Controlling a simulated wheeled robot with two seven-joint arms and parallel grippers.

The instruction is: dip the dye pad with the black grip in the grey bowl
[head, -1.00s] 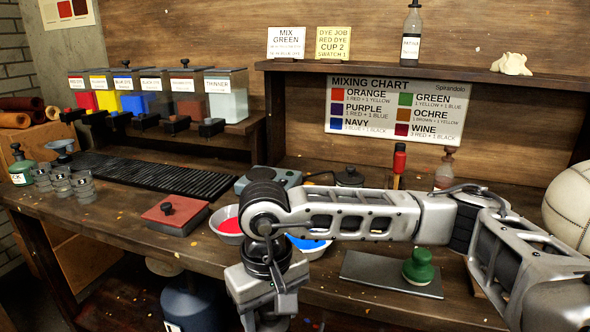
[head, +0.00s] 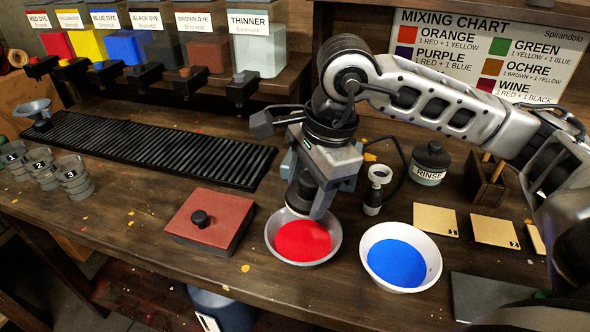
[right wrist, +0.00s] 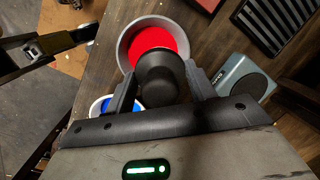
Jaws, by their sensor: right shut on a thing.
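My right gripper (head: 311,203) is shut on the black grip (head: 299,190) of the dye pad, at the back edge of the grey bowl (head: 335,246) in the head view. The rounded black grip (right wrist: 160,76) sits between the two fingers in the right wrist view, overlapping the near part of the bowl. The grey bowl holds red dye (head: 302,242). The pad's underside is hidden, so I cannot tell whether it touches the dye.
A white bowl of blue dye (head: 397,260) stands just right of the grey bowl. A red-brown box with a black knob (head: 207,224) is to its left. A rinse jar (head: 429,163) stands behind, near swatch cards (head: 436,220). A black ribbed mat (head: 150,150) lies at the back left.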

